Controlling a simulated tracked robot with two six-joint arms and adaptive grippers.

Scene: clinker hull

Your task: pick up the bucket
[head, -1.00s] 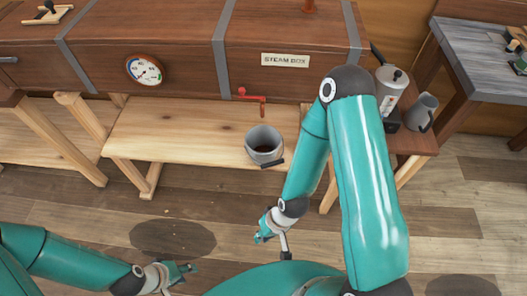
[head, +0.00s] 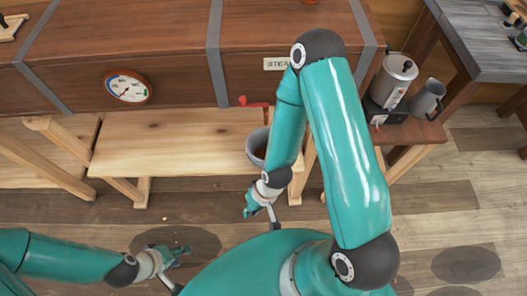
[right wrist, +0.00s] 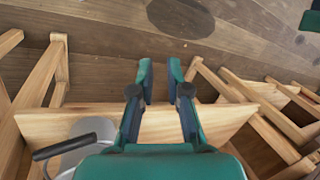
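The grey bucket (head: 254,143) stands on the light wooden bench under the steam box, in the middle of the head view. My right arm hides its right side. In the right wrist view the bucket (right wrist: 92,127) shows at the lower left, with its dark handle grip (right wrist: 64,147) across it; my gripper body covers part of it. My right gripper (right wrist: 159,72) is open and empty, with the bucket off to one side of its fingers. In the head view it (head: 250,208) is just in front of the bench. My left gripper (head: 180,256) is low at the left, away from the bucket; its finger gap is unclear.
The steam box (head: 150,50) runs behind the bench (head: 170,150), with a red tap (head: 252,102) above the bucket. A metal kettle (head: 392,78) and grey jug (head: 427,99) stand on a side shelf at the right. The plank floor in front is open.

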